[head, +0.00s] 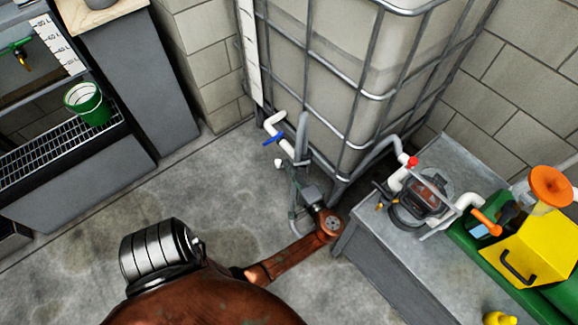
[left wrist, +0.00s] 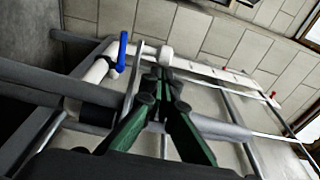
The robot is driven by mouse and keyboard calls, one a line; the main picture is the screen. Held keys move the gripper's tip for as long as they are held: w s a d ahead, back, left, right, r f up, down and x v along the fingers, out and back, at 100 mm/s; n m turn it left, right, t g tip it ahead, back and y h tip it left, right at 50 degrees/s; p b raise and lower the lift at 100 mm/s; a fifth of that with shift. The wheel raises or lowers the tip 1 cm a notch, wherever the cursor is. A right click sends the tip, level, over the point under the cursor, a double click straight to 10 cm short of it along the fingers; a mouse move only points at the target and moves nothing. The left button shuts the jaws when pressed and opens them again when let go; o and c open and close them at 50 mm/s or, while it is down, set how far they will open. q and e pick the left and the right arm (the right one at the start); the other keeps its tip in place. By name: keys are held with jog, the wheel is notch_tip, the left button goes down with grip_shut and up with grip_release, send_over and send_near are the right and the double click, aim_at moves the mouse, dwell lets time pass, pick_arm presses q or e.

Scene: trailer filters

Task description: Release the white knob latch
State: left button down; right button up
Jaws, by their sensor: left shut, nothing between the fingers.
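The white knob (head: 278,162) is small and round and sits low at the front of the caged tank in the head view. In the left wrist view the white knob (left wrist: 166,53) shows just beyond my fingertips. My left gripper (head: 293,165) is beside the knob, at its right in the head view. In the left wrist view its green fingers (left wrist: 161,76) are closed together with nothing held. I cannot tell whether the fingertips touch the knob. The latch part behind the knob is mostly hidden by the fingers. My right gripper is in neither view.
A white pipe with a blue valve handle (head: 273,138) is left of the knob. The metal-caged tank (head: 345,70) stands behind. A grey bench (head: 380,270) with a pump is at the right. A green bucket (head: 86,103) stands on a grate at the left. The floor between is clear.

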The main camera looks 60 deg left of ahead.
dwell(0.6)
pick_arm(q)
jog(key=w+d, duration=0.2)
jog(key=d, duration=0.8)
jog(key=shift+w+b, duration=0.15)
jog(key=shift+b, duration=0.2)
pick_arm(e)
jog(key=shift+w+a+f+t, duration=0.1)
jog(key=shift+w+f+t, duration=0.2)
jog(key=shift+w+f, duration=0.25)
pick_arm(q)
jog(key=shift+a, duration=0.15)
